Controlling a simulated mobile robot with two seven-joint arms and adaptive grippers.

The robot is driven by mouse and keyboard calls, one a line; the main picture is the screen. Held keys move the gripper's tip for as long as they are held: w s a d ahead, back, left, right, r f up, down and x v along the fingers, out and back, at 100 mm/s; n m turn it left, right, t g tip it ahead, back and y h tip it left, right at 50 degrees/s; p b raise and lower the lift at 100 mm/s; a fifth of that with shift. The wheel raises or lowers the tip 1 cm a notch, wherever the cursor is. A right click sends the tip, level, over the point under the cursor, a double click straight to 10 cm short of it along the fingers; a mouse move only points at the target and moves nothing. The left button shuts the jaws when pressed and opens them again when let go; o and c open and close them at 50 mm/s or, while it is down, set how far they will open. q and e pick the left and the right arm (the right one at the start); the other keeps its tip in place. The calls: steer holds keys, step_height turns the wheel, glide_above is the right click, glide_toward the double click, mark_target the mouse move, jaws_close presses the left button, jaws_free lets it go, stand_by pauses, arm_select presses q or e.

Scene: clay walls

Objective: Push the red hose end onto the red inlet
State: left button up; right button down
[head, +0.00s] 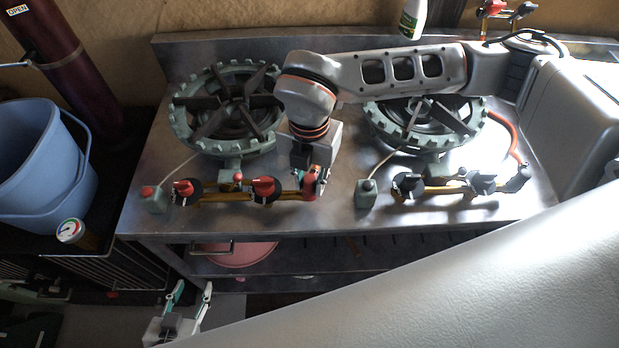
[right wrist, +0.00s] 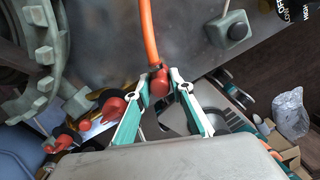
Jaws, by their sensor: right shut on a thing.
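My right gripper (head: 313,180) is over the right end of the left burner's brass pipe. In the right wrist view, my right gripper (right wrist: 160,78) is shut on the red hose end (right wrist: 160,84), with the orange hose (right wrist: 147,30) running up from it. In the head view, red parts (head: 309,186) show beside the fingers at the pipe's end. I cannot tell hose end from red inlet there, nor whether they are joined. The pipe (head: 215,197) carries red knobs (head: 264,186). My left gripper (head: 192,290) is open and empty, low in front of the counter.
The left burner (head: 180,125) and right burner (head: 475,125) stand on the steel counter. The right burner's pipe (head: 440,190) has black knobs and an orange hose at its end. Small boxes (head: 366,197) stand beside both pipes. A blue bucket (head: 40,160) is at the left.

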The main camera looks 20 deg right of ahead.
steer(key=shift+f, duration=0.3)
steer(key=c, duration=1.7)
jaws_free()
steer(key=shift+r, duration=0.1)
step_height(320, 180, up, 12)
steer(key=shift+s, duration=0.15)
